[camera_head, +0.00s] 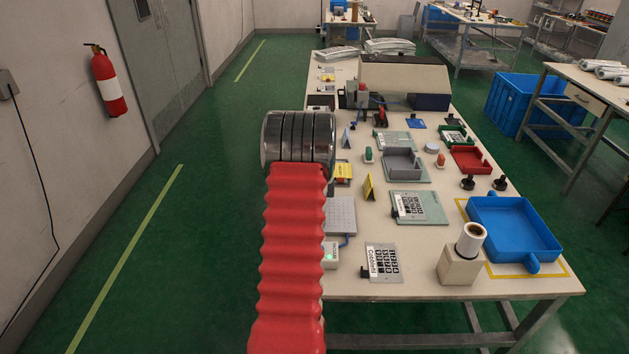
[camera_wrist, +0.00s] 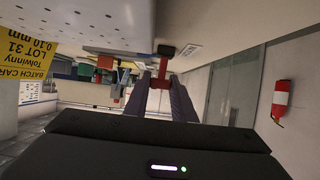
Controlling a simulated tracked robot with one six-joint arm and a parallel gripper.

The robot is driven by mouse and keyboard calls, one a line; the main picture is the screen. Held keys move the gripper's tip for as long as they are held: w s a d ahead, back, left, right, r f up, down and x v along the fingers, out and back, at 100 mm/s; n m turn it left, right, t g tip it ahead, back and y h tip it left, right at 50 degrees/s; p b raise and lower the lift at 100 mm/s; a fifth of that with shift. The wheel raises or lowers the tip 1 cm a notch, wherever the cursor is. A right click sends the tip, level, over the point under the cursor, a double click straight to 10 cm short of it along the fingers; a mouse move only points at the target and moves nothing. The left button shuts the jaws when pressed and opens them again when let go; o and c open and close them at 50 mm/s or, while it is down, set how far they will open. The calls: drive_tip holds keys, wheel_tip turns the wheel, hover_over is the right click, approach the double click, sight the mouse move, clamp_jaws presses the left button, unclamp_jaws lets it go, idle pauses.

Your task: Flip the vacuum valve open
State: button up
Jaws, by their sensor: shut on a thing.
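In the wrist view my gripper (camera_wrist: 161,88) has its two dark fingers shut on a red lever (camera_wrist: 164,64), which I take to be the vacuum valve's handle. A dark block (camera_wrist: 166,50) sits at the lever's far end, by the pale table surface. The valve body cannot be made out clearly. In the head view my red-sleeved arm and its metal joint hide my gripper and the lever. A grey perforated plate (camera_head: 341,214) with a blue hose lies right of my arm, beside a white box (camera_head: 331,253) with a green light.
A yellow batch card (camera_wrist: 25,45) is close at the left of the wrist view. The floor left of the table is clear.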

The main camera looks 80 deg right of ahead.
drive_tip(key=shift+w+d, duration=0.1)
drive_tip(key=shift+d+f+y, duration=0.1)
drive_tip(key=shift+d+y, duration=0.1)
drive_tip(key=shift+y, duration=0.4)
drive_tip(key=o, duration=1.1)
drive_tip(key=shift+c, duration=0.2)
drive_tip(key=shift+a, duration=0.1)
drive_tip(key=v, duration=1.3)
drive_tip(key=shift+w+a+r, duration=0.15)
drive_tip(key=shift+r, duration=0.15)
